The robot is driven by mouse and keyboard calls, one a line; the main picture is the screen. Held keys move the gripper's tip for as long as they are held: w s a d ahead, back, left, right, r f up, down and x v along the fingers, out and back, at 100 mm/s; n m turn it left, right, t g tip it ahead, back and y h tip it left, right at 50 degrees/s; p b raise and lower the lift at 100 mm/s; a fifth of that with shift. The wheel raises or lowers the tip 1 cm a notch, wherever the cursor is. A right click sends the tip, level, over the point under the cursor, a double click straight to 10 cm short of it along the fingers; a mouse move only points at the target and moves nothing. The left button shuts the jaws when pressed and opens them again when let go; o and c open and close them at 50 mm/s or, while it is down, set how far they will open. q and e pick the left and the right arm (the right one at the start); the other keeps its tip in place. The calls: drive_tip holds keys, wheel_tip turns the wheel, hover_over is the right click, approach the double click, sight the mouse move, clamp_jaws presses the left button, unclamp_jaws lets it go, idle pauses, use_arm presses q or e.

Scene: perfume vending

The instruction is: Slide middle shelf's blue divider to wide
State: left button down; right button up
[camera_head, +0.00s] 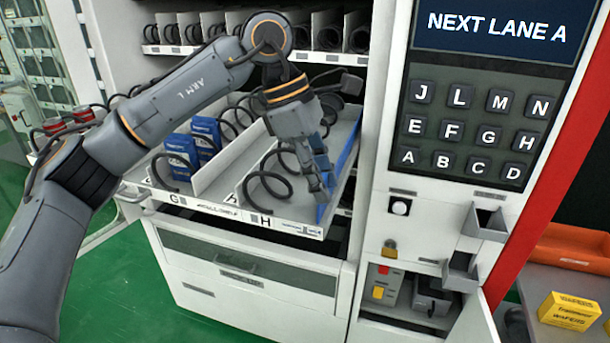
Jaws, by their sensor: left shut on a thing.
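The pulled-out shelf tray (217,208) carries labels G and H on its front edge and wire coils in its lanes. The blue divider (346,157) stands upright along the right side of lane H, near the tray's right wall. My left gripper (325,188) reaches down into the front of lane H and is shut on the blue divider near its front end. The gripper hides part of the divider. A black coil (268,186) lies in lane H, left of the fingers. My right gripper is not in view.
Blue boxes (184,150) stand in lane G. The upper shelf (165,49) is close behind my arm. A keypad panel (468,130) stands right of the tray. Below it is an open compartment (410,295). Yellow boxes (568,311) are at lower right.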

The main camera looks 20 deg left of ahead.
use_arm(q)
drive_tip(key=shift+d, duration=0.1)
drive_tip(key=c, duration=1.1)
unclamp_jaws()
drive_tip(key=shift+o, duration=0.7)
drive_tip(key=shift+d, duration=0.3)
drive_tip(key=shift+a, duration=0.15)
drive_tip(key=v, duration=1.2)
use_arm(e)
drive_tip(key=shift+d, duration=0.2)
use_arm(q)
drive_tip(key=shift+f, duration=0.1)
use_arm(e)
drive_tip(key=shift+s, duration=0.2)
